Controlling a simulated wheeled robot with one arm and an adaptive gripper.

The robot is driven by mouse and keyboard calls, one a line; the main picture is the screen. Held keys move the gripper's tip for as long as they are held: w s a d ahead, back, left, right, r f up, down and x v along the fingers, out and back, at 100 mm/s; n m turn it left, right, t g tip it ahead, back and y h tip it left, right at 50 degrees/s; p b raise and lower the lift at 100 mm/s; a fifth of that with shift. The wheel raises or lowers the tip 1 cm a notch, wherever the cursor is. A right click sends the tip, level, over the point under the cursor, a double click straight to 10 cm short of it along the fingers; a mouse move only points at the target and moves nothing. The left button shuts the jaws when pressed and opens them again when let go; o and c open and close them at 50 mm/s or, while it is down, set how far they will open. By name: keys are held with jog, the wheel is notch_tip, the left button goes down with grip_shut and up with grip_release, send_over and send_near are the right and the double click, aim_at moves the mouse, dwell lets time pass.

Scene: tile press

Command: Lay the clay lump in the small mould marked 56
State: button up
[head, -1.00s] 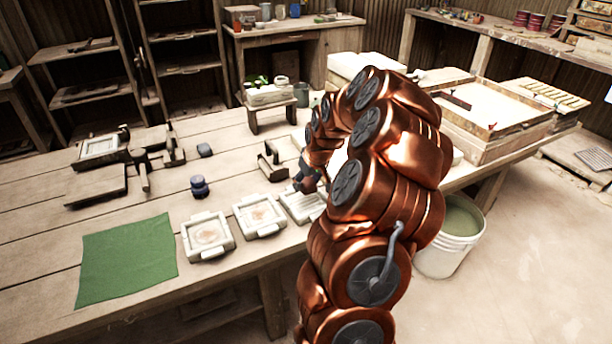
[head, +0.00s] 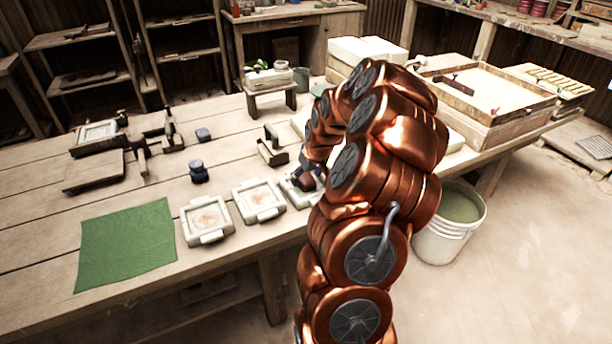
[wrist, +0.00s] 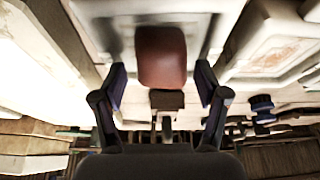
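The reddish-brown clay lump (wrist: 162,55) shows in the wrist view between the two fingers of my gripper (wrist: 160,82), with a gap on each side. My gripper is open around it. A pale mould frame lies behind the lump; whether the lump touches it I cannot tell. In the head view three pale square moulds stand in a row: a left one (head: 207,219), a middle one (head: 259,201) and a right one (head: 297,196). My gripper is over the right one, and my arm partly hides it. I cannot read any mark 56.
A green cloth (head: 125,245) lies left of the moulds. A dark blue knobbed thing (head: 198,172) and a dark metal bracket (head: 271,150) stand behind them. A small stand (head: 270,86) is farther back. A white bucket (head: 447,230) stands on the floor at right.

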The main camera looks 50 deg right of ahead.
jog(key=shift+o, duration=0.7)
jog(key=shift+r, duration=0.1)
jog(key=v, duration=1.2)
